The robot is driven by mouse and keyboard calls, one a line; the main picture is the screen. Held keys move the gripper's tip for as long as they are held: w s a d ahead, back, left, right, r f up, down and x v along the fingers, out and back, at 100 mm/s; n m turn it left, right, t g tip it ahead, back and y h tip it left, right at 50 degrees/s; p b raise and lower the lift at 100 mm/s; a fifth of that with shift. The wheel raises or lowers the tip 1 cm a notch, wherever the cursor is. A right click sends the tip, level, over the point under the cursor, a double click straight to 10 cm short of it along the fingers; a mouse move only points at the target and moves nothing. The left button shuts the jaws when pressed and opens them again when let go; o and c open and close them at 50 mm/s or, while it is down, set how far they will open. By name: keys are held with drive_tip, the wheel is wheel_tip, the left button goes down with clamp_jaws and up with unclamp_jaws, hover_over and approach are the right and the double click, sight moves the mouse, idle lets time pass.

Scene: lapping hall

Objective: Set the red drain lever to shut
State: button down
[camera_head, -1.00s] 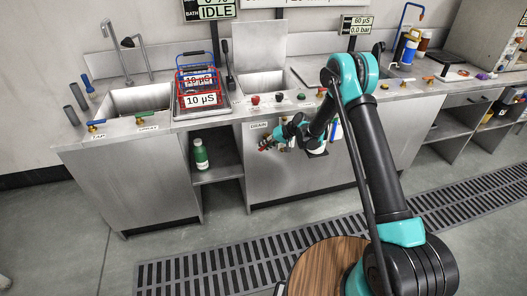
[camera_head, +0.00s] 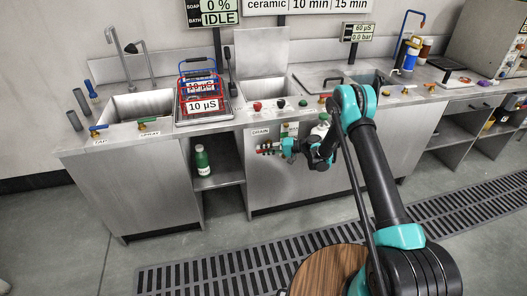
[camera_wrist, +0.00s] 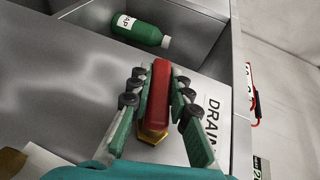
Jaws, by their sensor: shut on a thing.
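The red drain lever (camera_wrist: 158,92) lies between the two fingers of my gripper (camera_wrist: 153,90) in the wrist view. A brass nut (camera_wrist: 152,135) shows at its near end. The fingers are shut on the lever from both sides. In the head view my gripper (camera_head: 268,148) is at the cabinet front, just below the DRAIN label (camera_head: 261,132), with the lever roughly level and pointing left. The fingers hide much of the lever there. The DRAIN label (camera_wrist: 212,115) is beside the lever in the wrist view, partly cut by a finger.
A green bottle (camera_head: 202,160) stands on the open shelf left of the drain panel; it also shows in the wrist view (camera_wrist: 135,30). Blue-handled and green-handled taps (camera_head: 148,124) sit on the left counter edge. A floor grating (camera_head: 200,274) runs in front.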

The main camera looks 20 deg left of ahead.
idle(0.4)
drive_tip(key=c, duration=1.4)
unclamp_jaws()
drive_tip(key=shift+d, duration=0.1)
drive_tip(key=v, duration=0.7)
drive_tip(key=shift+d, duration=0.15)
